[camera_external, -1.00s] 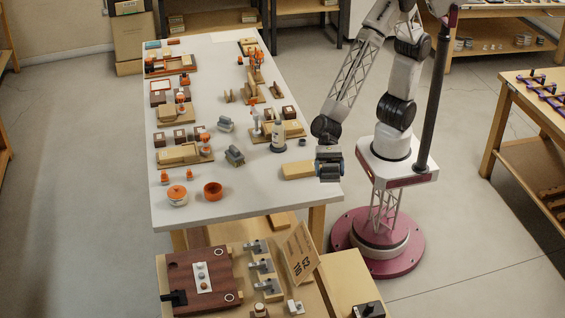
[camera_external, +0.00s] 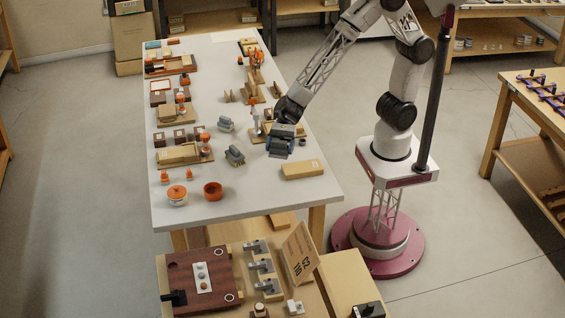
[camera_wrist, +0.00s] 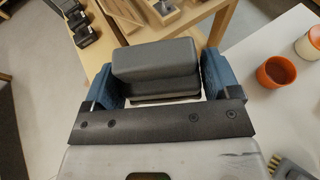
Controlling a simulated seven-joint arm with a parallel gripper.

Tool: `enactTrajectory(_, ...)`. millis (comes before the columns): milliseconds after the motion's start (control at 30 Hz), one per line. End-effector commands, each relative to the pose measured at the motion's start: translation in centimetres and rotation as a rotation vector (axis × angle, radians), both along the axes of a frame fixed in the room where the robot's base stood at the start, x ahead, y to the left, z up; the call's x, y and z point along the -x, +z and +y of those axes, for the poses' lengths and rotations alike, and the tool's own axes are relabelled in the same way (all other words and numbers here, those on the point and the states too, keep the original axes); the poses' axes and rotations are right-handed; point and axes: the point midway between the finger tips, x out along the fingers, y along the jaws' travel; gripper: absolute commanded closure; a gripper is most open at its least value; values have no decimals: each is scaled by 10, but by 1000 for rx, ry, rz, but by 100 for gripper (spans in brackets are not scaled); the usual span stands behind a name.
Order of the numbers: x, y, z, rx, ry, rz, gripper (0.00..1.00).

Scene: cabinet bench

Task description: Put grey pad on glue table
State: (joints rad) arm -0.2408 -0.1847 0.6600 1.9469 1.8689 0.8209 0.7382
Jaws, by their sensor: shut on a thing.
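The grey pad (camera_wrist: 155,60) is a dark grey rounded block in the wrist view. My gripper (camera_wrist: 157,82) has its blue fingers on both sides of it and is shut on it. In the external view my gripper (camera_external: 281,148) is over the right side of the white table, and the pad is hard to make out there. A wooden stand (camera_external: 256,136) with an upright bottle-like part is just left of my gripper and partly hidden by it. I cannot tell which surface is the glue table.
The white worktable (camera_external: 240,205) carries many small parts. A light wooden block (camera_external: 302,169) lies near its right edge. An orange bowl (camera_external: 213,191) and a white-orange jar (camera_external: 177,196) stand at the front.

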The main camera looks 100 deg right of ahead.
Motion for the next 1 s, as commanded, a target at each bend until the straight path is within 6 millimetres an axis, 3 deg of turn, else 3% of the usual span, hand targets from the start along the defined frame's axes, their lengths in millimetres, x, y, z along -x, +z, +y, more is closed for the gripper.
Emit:
enactTrajectory(500, -50, 0, -114, 1, -137, -1, 42)
enactTrajectory(1000, -77, 0, -231, 2, -267, 0, 42)
